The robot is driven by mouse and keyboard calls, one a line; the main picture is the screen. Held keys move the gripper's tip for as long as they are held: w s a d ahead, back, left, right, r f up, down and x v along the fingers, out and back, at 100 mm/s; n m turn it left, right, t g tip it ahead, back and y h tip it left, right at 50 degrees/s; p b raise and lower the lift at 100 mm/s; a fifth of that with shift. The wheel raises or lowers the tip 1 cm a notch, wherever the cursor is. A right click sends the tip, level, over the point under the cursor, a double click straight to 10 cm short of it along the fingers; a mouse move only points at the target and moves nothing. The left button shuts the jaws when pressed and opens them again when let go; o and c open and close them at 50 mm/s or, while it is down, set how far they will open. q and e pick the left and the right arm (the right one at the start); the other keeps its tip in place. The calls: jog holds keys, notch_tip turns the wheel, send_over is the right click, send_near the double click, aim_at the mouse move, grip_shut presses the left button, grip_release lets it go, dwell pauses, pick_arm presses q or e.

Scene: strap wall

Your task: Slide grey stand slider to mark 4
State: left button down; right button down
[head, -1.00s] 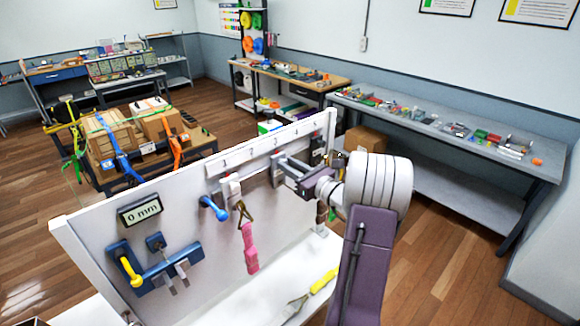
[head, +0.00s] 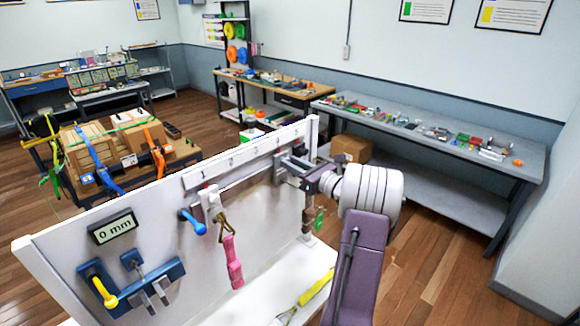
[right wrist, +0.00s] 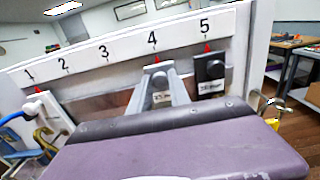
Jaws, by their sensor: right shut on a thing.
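The grey stand slider (right wrist: 159,80) sits on the rail of the white board, with a white label on its front. Its red pointer lines up with mark 4 in the right wrist view. My right gripper (head: 292,166) reaches in from the right and is shut on this slider; the fingers hide part of it in the head view. The number strip (right wrist: 104,54) with marks 1 to 5 runs above the rail. My left gripper is not in view.
A black slider (right wrist: 209,72) stands at mark 5, close right of the grey one. A light slider (head: 210,204) is at mark 1, with a pink strap (head: 232,262) hanging nearby. The display (head: 113,227) reads 0 mm. A blue clamp (head: 172,272) is at lower left.

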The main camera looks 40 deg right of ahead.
jog(key=shift+a, duration=0.15)
jog(key=c, duration=1.2)
grip_release()
jog(key=shift+c, duration=0.2)
jog(key=shift+d, duration=0.3)
jog(key=shift+s+f, duration=0.1)
jog(key=shift+s, duration=0.05)
jog(key=s+b, duration=0.4)
jog(key=s, duration=0.5)
jog(key=shift+d, duration=0.4)
jog(key=shift+w, duration=0.15)
